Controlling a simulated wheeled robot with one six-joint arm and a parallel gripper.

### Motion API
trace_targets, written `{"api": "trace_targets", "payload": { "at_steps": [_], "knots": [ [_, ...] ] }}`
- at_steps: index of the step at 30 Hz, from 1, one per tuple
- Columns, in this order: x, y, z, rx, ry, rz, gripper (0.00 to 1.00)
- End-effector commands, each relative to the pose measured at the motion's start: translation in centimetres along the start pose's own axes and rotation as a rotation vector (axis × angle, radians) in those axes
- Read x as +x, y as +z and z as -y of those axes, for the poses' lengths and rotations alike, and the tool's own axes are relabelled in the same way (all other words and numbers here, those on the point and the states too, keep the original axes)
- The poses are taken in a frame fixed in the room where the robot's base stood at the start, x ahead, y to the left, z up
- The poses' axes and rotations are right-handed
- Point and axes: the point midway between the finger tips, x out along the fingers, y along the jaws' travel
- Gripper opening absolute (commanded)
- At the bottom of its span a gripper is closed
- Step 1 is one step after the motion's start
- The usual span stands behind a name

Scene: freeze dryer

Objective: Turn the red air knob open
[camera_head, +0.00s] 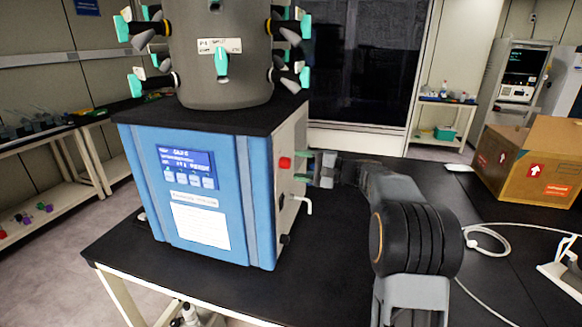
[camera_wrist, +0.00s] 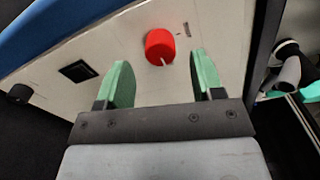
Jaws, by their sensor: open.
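The red air knob (camera_head: 285,163) sits on the white right side panel of the blue freeze dryer (camera_head: 205,195). In the wrist view the red knob (camera_wrist: 160,46) lies ahead of my gripper (camera_wrist: 163,80), between the lines of its two green fingers and slightly beyond the tips. A thin pale mark shows at the knob's lower edge. My gripper (camera_head: 306,169) is open and empty, just right of the knob in the head view. It looks apart from the knob, though the exact gap is hard to tell.
A white bent spout (camera_head: 303,203) sticks out of the side panel below my gripper. A black square switch (camera_wrist: 77,71) is on the panel. A cardboard box (camera_head: 530,160) and white cables (camera_head: 490,238) lie right on the black bench. Valved ports ring the drum (camera_head: 220,60) above.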

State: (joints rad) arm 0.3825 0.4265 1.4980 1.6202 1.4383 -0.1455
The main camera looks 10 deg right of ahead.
Motion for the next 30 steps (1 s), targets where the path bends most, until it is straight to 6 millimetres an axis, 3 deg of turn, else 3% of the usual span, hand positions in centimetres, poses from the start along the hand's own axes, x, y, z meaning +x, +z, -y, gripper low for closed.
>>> {"api": "trace_targets", "payload": {
  "at_steps": [6,15,30],
  "knots": [
    [-4.7,-0.1,-0.2,-0.001,-0.001,-0.004,0.61],
    [-8.9,0.0,-0.1,-0.001,-0.001,-0.002,0.61],
    [-10.0,0.0,0.0,0.000,0.000,0.000,0.61]
  ]
}}
